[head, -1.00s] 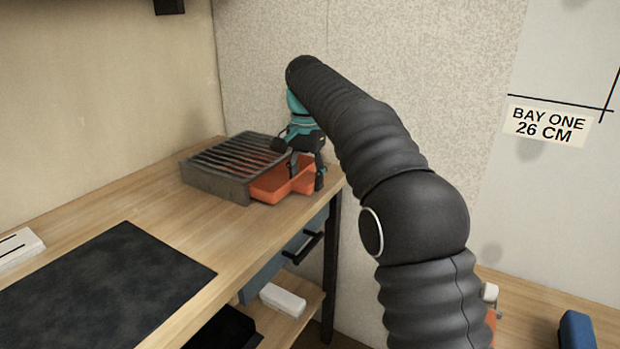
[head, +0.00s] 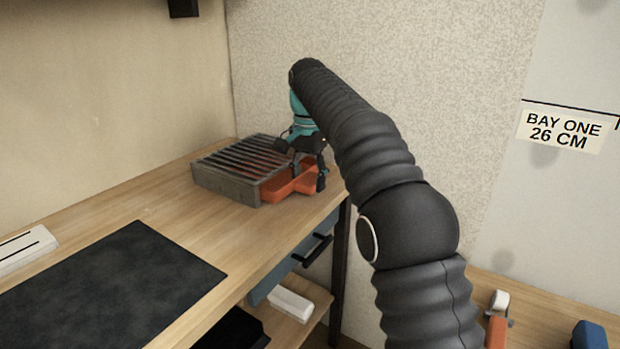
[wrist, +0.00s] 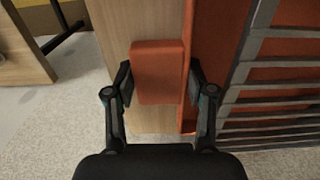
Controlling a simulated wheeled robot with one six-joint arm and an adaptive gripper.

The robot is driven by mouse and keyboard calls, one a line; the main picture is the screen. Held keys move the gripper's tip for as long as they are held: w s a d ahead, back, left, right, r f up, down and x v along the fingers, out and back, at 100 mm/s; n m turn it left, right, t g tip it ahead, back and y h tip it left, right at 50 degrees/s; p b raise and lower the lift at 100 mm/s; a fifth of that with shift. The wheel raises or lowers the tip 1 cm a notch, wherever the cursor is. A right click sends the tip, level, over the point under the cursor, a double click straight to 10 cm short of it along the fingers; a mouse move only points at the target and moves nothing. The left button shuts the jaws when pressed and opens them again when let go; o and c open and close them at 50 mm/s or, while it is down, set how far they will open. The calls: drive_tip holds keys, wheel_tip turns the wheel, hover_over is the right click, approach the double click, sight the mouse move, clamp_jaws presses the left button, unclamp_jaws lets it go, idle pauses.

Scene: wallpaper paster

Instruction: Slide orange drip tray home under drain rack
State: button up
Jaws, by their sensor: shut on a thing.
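The orange drip tray (head: 290,184) lies on the bench top, partly under the grey slatted drain rack (head: 228,183), with its right-hand part sticking out. In the wrist view, the tray's orange handle block (wrist: 158,73) sits between the fingers of my gripper (wrist: 160,82), which is shut on it. The tray body shows orange through the slats of the rack (wrist: 262,92). In the head view my gripper (head: 308,175) reaches down at the tray's outer end; my arm hides part of it.
A dark mat (head: 110,285) lies on the bench at front left, beside a white block (head: 25,250). Below the bench top are a blue drawer with a black handle (head: 312,250) and a shelf with a white block (head: 290,304). The bench's right edge is close to the tray.

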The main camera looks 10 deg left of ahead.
drive_tip(key=shift+f, duration=0.3)
idle(0.5)
drive_tip(key=o, duration=1.5)
drive_tip(key=shift+o, duration=0.2)
drive_tip(key=s+d+r+n+t, duration=0.1)
drive_tip(key=s+d+r, duration=0.2)
drive_tip(key=s+d, duration=0.55)
drive_tip(key=s+d+r+n+t, duration=0.1)
drive_tip(key=s+d+r+t, duration=0.3)
drive_tip(key=d, duration=0.8)
drive_tip(key=s+d+f+n, duration=0.1)
drive_tip(key=s+d+f, duration=0.4)
drive_tip(key=s, duration=0.5)
drive_tip(key=s+d+f+n, duration=0.1)
drive_tip(key=s+d+f, duration=0.5)
drive_tip(key=s+f, duration=0.3)
drive_tip(key=shift+s+d+t, duration=0.15)
drive_tip(key=shift+s+t, duration=0.15)
drive_tip(key=shift+s, duration=0.65)
